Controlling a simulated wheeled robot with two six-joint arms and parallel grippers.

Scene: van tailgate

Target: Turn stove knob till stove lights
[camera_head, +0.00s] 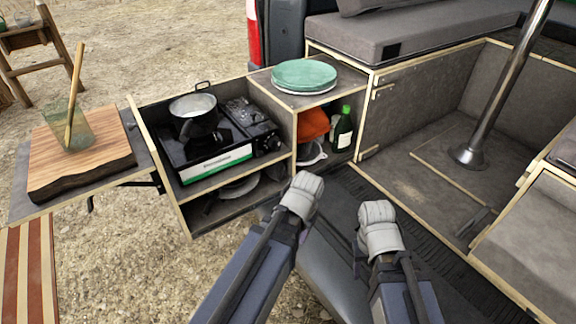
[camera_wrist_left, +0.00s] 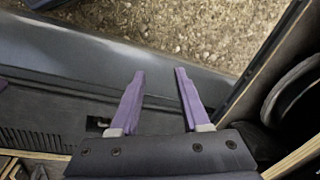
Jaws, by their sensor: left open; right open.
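The portable stove (camera_head: 217,140) is black with a white-and-green front strip. It stands on the upper shelf of the pull-out kitchen box. Its dark knob (camera_head: 272,143) is at the right end of the front. A small pot (camera_head: 193,104) sits over the burner, and I see no flame. My left gripper (camera_head: 303,188) is below and right of the stove, apart from the knob. In the left wrist view its purple fingers (camera_wrist_left: 160,74) are spread with nothing between them. My right gripper (camera_head: 378,213) is farther right over the van floor, open; its fingertips are hidden.
Green plates (camera_head: 304,75) lie on the box top. A dark bottle (camera_head: 343,129) and an orange item (camera_head: 313,123) stand in the compartment below. A wooden board (camera_head: 80,165) with a green glass (camera_head: 68,126) is at left. A metal post (camera_head: 505,80) stands at right.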

